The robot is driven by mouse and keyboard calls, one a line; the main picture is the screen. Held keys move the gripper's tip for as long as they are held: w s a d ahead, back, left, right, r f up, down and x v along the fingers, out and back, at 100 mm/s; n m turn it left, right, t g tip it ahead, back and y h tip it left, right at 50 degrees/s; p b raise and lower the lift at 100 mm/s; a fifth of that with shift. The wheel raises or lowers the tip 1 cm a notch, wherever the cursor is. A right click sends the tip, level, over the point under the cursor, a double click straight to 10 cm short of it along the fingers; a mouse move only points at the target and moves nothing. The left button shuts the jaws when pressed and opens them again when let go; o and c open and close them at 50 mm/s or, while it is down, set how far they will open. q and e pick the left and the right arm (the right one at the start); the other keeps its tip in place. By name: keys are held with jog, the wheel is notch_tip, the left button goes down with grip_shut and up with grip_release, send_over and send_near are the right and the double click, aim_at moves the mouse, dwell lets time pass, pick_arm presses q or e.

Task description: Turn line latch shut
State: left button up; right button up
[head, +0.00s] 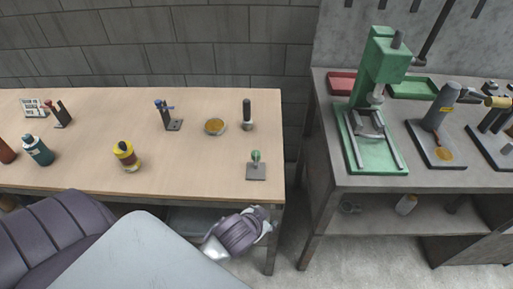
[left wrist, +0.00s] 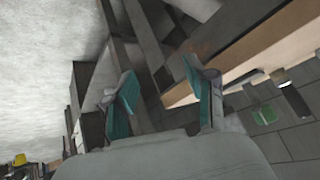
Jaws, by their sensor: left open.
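Which fixture is the line latch I cannot tell for sure. On the wooden table stand a dark bracket with a blue handle (head: 165,114), a dark bracket with a red part (head: 58,113) at the far left, and a small plate with an upright green-topped knob (head: 256,168) near the front right corner. My left gripper (left wrist: 164,85) is open with teal finger pads, and nothing shows between them. In the head view its wrist is low, before the table's front right edge, and its fingers are hidden. My right gripper is in neither view.
A grey bench (head: 330,178) with a green press (head: 379,75) stands right, across a gap.

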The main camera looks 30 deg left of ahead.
pick_arm(q)
jog(key=w+d+r+m+t+h, duration=0.25)
jog(key=w+r+t, duration=0.35)
jog(key=r, duration=0.5)
jog(key=w+d+r+m+t+h, duration=0.2)
jog(key=w+d+r+t, duration=0.15)
jog(key=w+r, duration=0.7)
jog(key=s+d+r+m+g+h, duration=0.4)
jog(key=d+r+m+g+h, duration=0.2)
jog(key=d+r+m+h, duration=0.7)
jog(key=m+g+y+p, duration=0.1)
jog(key=m+g+y, duration=0.4)
jog(key=g+y, duration=0.95)
send_over(257, 153)
notch_tip(257, 153, down, 11)
jog(key=t+y, duration=0.2)
jog(key=t, duration=0.1)
notch_tip(257, 153, down, 14)
jog(key=shift+r+p, duration=0.1)
jog(key=shift+p, duration=1.1)
